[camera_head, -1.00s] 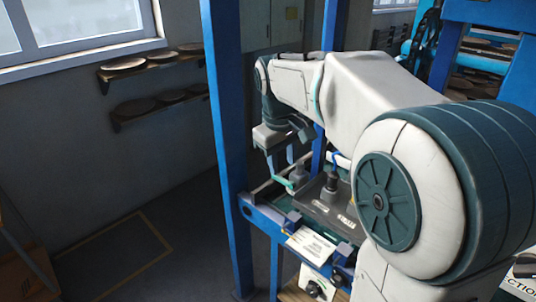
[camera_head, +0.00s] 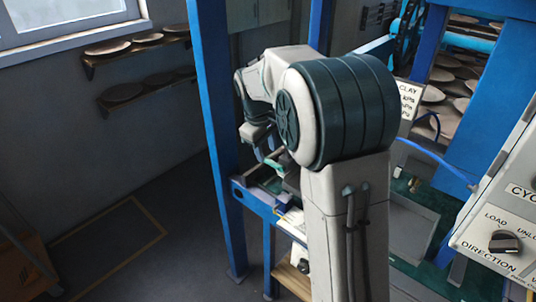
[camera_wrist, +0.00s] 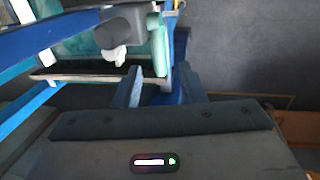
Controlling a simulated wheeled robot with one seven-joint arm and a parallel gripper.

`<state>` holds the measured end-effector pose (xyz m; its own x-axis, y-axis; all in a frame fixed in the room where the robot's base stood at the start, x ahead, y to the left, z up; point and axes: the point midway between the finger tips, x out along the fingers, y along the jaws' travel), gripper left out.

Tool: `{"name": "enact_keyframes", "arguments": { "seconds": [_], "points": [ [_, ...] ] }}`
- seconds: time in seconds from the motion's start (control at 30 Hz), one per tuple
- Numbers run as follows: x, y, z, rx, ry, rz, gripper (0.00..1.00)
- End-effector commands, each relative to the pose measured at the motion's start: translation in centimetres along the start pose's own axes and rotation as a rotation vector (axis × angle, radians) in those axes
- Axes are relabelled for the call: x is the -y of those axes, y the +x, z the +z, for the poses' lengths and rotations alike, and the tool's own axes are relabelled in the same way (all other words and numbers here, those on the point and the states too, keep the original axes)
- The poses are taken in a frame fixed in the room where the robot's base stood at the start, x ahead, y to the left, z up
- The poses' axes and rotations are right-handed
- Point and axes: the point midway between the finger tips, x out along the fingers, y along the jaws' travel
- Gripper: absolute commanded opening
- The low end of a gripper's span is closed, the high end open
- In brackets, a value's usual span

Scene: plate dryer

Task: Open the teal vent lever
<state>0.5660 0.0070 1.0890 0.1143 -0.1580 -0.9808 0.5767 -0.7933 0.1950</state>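The teal vent lever (camera_wrist: 158,48) shows in the wrist view as a narrow bar beside a dark grey block (camera_wrist: 122,25). Its near end lies between my fingertips in the picture; I cannot tell whether they touch it. My gripper (camera_wrist: 160,72) is open, its two blue-grey fingers apart with nothing held. In the head view my gripper (camera_head: 266,151) points down over the left end of the blue frame. A small teal part shows just below it there, but my arm hides most of the lever's surroundings.
A blue post (camera_head: 215,130) stands just left of my gripper. A blue rail (camera_head: 258,203) runs below it. A control panel (camera_head: 505,235) with a black knob is at the right. Wall shelves (camera_head: 135,45) hold several plates. The floor at left is mostly clear.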

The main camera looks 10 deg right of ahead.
Motion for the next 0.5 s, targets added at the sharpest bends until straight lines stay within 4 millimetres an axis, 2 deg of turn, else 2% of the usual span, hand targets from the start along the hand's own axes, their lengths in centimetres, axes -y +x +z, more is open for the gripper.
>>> {"name": "enact_keyframes", "arguments": {
  "seconds": [0.1, 0.2, 0.5],
  "points": [
    [0.0, 1.7, 0.0, 0.003, 0.000, -0.002, 0.37],
    [0.0, 2.5, 0.0, 0.001, 0.000, -0.001, 0.37],
    [0.0, 3.1, 0.0, -0.001, 0.001, 0.000, 0.37]
  ]
}}
